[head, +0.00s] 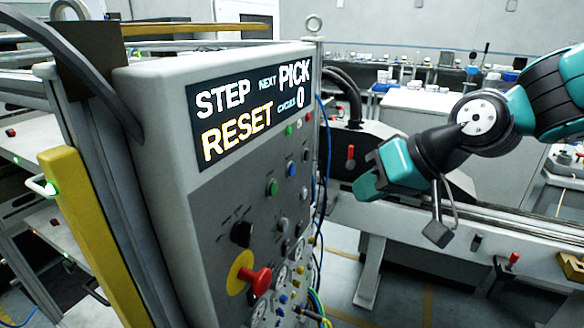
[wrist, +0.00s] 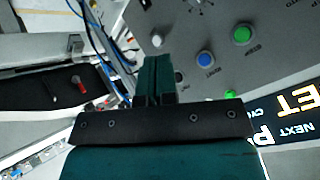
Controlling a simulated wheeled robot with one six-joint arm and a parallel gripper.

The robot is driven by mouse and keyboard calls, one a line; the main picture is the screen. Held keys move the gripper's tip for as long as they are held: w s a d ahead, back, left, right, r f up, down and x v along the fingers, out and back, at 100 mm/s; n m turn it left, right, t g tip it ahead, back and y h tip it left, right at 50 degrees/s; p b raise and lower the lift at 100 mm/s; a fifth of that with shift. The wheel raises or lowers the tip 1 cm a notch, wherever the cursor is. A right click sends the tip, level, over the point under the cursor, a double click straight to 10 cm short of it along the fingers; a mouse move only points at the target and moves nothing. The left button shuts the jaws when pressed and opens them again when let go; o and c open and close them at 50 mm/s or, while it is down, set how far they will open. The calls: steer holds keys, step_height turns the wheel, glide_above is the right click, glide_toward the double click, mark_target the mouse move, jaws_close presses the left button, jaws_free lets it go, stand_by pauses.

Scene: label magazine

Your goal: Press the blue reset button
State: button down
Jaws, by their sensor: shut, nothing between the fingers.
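The blue button (head: 291,169) sits on the grey control panel (head: 215,230), below the display and among green and white buttons. In the wrist view the blue button (wrist: 205,58) shows with a pale ring around it, to the right of my fingertips. My gripper (head: 366,188) is to the right of the panel in the head view, its teal fingers pointing left towards it, apart from the panel. In the wrist view my gripper (wrist: 155,62) is shut with nothing between the fingers. The button labels are too small to read.
The display (head: 250,108) reads STEP RESET, NEXT PICK, CYCLES 0. Green buttons (wrist: 243,33) and a white button (wrist: 157,40) are near the blue one. A red mushroom button (head: 260,281) on a yellow base sticks out lower down. Blue cables (head: 322,150) hang along the panel's right edge.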

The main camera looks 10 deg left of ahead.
steer(key=w+a+p, duration=0.1)
steer(key=w+a, duration=0.2)
steer(key=a, duration=0.5)
steer(key=shift+a+p, duration=0.15)
steer(key=shift+p, duration=0.2)
steer(key=shift+a, duration=0.1)
stand_by(1.8)
steer(key=shift+a, duration=0.3)
steer(key=shift+w+a, duration=0.2)
steer(key=shift+a, duration=0.15)
stand_by(0.6)
stand_by(0.4)
steer(key=shift+s+d, duration=0.3)
steer(key=shift+d, duration=0.45)
steer(key=shift+d, duration=0.1)
steer(key=shift+s+d+b, duration=0.25)
steer(key=shift+s+d, duration=0.05)
steer(key=shift+d, duration=0.45)
steer(key=shift+s+d+b, duration=0.25)
steer(key=shift+d, duration=0.5)
steer(key=shift+s+d+b, duration=0.25)
steer(key=shift+s+d, duration=0.05)
steer(key=shift+d, duration=0.45)
